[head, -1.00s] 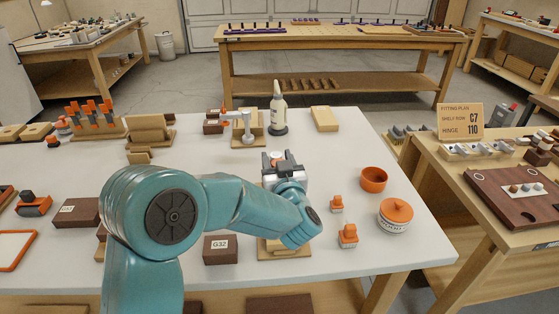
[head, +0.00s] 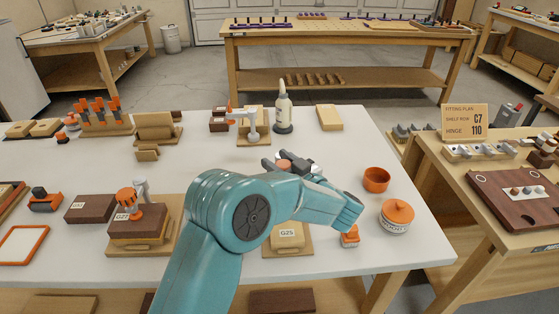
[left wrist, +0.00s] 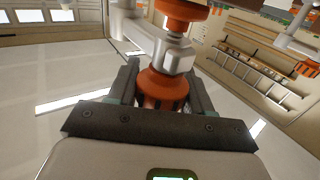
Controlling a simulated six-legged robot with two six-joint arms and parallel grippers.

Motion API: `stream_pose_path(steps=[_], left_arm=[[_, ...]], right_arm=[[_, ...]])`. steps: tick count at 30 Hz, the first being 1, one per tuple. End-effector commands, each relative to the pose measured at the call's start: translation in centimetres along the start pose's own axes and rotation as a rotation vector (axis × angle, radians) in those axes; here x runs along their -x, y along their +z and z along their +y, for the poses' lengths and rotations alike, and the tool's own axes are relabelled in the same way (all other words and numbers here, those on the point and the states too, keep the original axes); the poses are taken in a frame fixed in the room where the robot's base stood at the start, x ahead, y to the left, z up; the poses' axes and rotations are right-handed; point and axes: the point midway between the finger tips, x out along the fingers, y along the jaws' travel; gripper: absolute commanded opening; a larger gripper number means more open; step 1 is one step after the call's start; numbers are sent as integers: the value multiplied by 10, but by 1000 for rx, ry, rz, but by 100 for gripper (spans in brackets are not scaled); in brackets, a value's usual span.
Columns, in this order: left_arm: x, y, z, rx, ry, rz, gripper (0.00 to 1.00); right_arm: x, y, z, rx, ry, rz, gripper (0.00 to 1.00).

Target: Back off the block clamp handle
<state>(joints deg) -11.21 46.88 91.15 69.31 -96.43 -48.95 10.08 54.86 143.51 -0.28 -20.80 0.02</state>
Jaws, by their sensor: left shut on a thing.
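My left gripper (head: 284,163) is shut on an orange handle (head: 285,165). The left wrist view shows this ribbed orange handle (left wrist: 160,90) between the two fingers, with a bright metal clamp part (left wrist: 172,55) joined to it and another orange piece (left wrist: 185,12) above. My left arm hides much of the clamp in the head view. A second clamp with an orange handle (head: 129,195) stands on a dark block at the left. My right gripper is not in view.
A bottle (head: 283,108) and a grey clamp (head: 252,122) stand behind my gripper. The white table (head: 210,165) is clear left of the gripper.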

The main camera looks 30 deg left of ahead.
Motion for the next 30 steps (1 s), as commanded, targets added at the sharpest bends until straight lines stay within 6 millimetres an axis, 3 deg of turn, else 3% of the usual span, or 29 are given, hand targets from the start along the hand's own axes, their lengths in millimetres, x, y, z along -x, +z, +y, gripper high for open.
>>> stream_pose_path(steps=[9,10,12,23,26,30], left_arm=[[-2,-3,0,7,-4,5,19],[-2,-3,0,7,-4,6,53],[-2,-3,0,7,-3,6,71],[4,-1,0,3,0,2,71],[19,-1,1,3,3,3,71],[54,-1,1,3,5,3,71]], right_arm=[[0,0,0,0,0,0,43],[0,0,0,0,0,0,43],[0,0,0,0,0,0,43],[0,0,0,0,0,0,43],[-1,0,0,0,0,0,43],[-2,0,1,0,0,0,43]])
